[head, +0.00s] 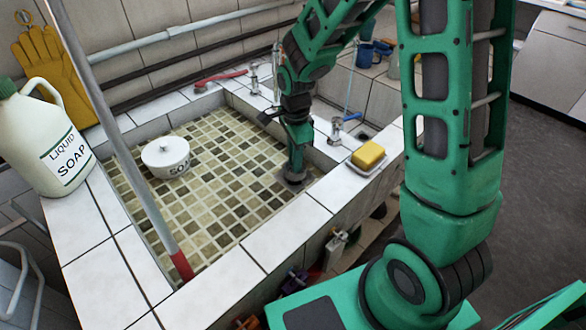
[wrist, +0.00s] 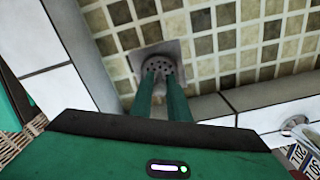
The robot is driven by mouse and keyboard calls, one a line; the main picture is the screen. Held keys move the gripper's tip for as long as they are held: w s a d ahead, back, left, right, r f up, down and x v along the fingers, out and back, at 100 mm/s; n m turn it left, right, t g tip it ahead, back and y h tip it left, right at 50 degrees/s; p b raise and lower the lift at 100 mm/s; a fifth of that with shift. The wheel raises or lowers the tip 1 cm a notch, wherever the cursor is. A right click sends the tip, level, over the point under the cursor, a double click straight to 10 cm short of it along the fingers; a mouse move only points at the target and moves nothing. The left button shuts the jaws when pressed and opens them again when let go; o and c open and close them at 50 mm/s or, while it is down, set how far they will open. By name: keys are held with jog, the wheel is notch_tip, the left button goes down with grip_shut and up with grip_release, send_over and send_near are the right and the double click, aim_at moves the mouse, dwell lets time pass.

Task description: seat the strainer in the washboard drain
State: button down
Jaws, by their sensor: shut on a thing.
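In the head view the drain (head: 291,185) is partly hidden by my fingers. I cannot tell whether the strainer is fully down in it or just above.
A liquid soap jug (head: 46,140), a yellow sponge (head: 368,155) and taps (head: 337,130) are around the rim. The basin middle is clear.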

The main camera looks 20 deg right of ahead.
jog(key=shift+f, duration=1.9)
jog(key=shift+f, duration=0.1)
jog(key=c, duration=2)
grip_release()
notch_tip(320, 180, up, 12)
jog(key=shift+r, duration=0.15)
